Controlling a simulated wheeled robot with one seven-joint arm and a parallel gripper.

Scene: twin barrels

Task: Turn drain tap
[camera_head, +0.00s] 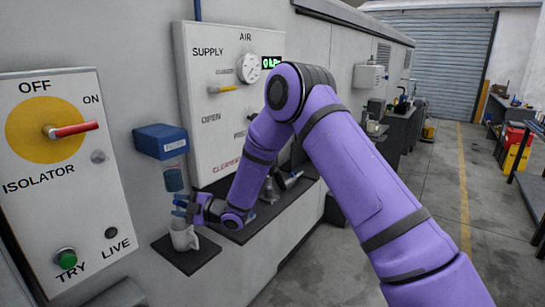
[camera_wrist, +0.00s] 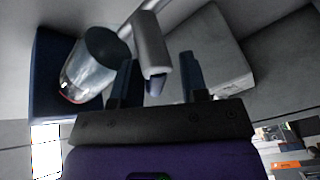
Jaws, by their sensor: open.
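In the head view a blue filter unit (camera_head: 160,141) is fixed to the wall, with a clear bluish bowl (camera_head: 173,180) hanging below it. My gripper (camera_head: 182,205) is just below the bowl, over a pale jug (camera_head: 184,238). In the wrist view the blue block (camera_wrist: 48,75) and the shiny bowl (camera_wrist: 88,68) are at the left. My gripper (camera_wrist: 157,62) is open there, with two dark blue fingers apart. A bent grey bar (camera_wrist: 150,45) shows between or in front of the fingers; I cannot tell whether it is the drain tap or whether they touch it.
The jug stands on a dark mat (camera_head: 172,262) close below my gripper. A white AIR panel (camera_head: 205,120) with a gauge (camera_head: 248,68) and levers is behind. An isolator panel (camera_head: 30,140) with a red handle is at the left.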

